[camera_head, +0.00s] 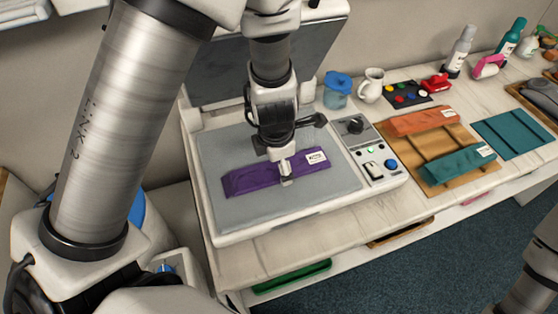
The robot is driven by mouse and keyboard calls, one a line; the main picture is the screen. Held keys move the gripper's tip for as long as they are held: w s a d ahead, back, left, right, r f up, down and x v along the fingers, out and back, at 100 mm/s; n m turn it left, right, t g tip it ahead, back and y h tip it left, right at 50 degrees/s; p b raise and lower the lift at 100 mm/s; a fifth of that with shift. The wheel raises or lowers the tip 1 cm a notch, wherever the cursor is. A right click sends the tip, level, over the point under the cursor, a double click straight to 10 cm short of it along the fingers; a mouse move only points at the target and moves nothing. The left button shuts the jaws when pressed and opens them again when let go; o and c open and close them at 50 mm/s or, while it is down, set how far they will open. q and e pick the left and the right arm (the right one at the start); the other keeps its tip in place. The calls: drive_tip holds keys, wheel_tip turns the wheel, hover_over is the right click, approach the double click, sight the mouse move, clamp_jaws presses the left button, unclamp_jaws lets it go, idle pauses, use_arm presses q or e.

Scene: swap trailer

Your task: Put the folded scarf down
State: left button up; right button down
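The folded scarf (250,181) is purple with a white label at its right end. It lies flat on, or just above, the grey plate (225,215) of an open press-like machine; I cannot tell if there is a small gap. My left gripper (286,172) comes down from above onto the scarf, right of its middle and beside the label. Its near finger shows against the scarf's front side, and it looks shut on the scarf; the far finger is hidden. My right gripper is not in view; only part of my arm shows at the lower right corner.
The machine's raised lid (215,75) stands behind the plate. A control panel (372,158) with buttons is to its right. Further right are a wooden tray (398,149) holding an orange and a teal folded cloth, a teal mat (512,134), a mug (371,85) and bottles.

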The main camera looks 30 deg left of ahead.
sight(277, 176)
use_arm(q)
wheel_tip(277, 176, up, 11)
drive_tip(key=s+p, duration=0.2)
drive_tip(key=p, duration=0.3)
drive_tip(key=shift+d, duration=0.2)
drive_tip(key=shift+w+f, duration=0.1)
